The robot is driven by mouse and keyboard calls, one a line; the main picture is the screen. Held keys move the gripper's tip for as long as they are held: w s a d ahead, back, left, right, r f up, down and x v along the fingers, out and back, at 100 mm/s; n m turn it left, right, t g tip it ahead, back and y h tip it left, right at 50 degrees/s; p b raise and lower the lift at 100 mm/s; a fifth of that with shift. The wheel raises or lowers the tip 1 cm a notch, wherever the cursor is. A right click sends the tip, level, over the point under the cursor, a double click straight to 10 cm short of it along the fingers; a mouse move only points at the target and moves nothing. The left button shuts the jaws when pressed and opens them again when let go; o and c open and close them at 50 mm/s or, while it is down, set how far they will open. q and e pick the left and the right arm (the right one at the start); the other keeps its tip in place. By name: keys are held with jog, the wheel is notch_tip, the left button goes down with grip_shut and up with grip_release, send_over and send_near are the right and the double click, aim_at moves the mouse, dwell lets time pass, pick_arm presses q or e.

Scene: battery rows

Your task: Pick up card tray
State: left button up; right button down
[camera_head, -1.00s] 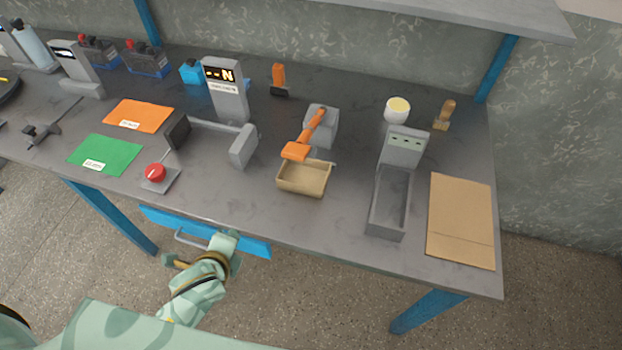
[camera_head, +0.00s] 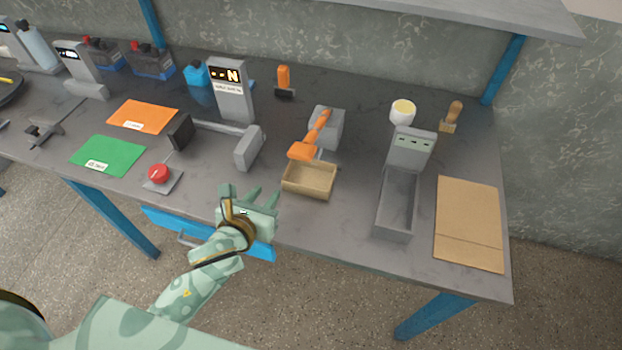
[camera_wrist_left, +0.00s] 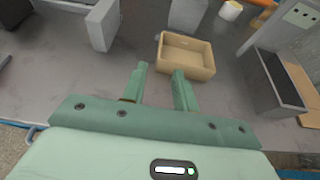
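The card tray (camera_head: 308,190) is a small open tan box on the grey bench, just in front of an orange-handled tool. It also shows in the left wrist view (camera_wrist_left: 198,71), upright and apparently empty. My left gripper (camera_head: 264,193) is above the bench's front edge, to the left of the tray. In the left wrist view its two green fingers (camera_wrist_left: 160,70) are apart with nothing between them, pointing toward the tray's near left side. The right fingertip overlaps the tray's near edge in that view; contact cannot be told. My right gripper is not in view.
A grey clamp-like fixture (camera_head: 247,149) stands left of the tray. The orange-handled tool (camera_head: 317,133) rests behind it. A grey open-topped machine (camera_head: 396,205) and a flat brown cardboard sheet (camera_head: 468,222) are to the right. A red button (camera_head: 158,173) is at left.

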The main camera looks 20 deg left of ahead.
aim_at(287, 169)
pick_arm(q)
jog(key=b+x, duration=0.2)
jog(key=x, duration=0.7)
jog(key=shift+s+f, duration=0.1)
jog(key=b+x, duration=0.3)
jog(key=x, duration=0.2)
jog(key=shift+d+f, duration=0.1)
jog(key=shift+d, duration=0.1)
jog(key=shift+w, duration=0.2)
grip_shut()
